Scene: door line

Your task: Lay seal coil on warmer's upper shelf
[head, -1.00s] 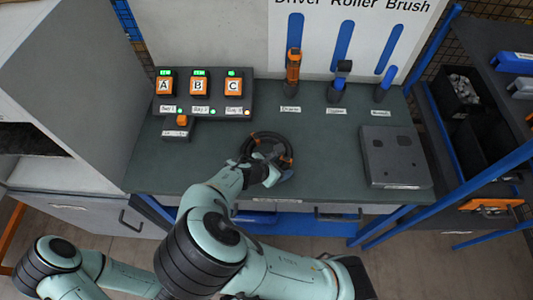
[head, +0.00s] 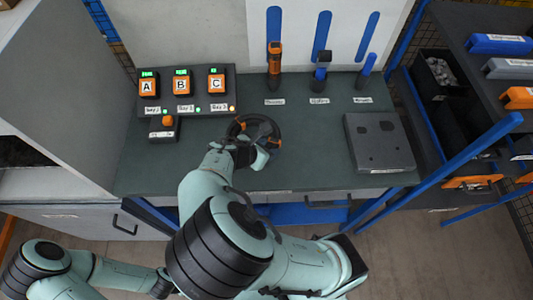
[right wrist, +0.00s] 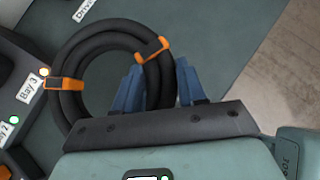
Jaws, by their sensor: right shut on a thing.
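The seal coil (head: 268,127) is a black ring of several turns with orange bands, over the front middle of the bench. In the right wrist view the coil (right wrist: 78,57) shows large. My right gripper (head: 258,150) is shut on its near side, with blue fingers (right wrist: 160,82) either side of the turns. I cannot tell whether the coil still touches the bench. A grey cabinet (head: 75,90) with a dark opening stands at the left; I cannot tell whether it is the warmer, and no shelf shows clearly. My left gripper is out of view; only its arm shows at lower left.
Blue-framed racks with bins (head: 510,43) stand at the right.

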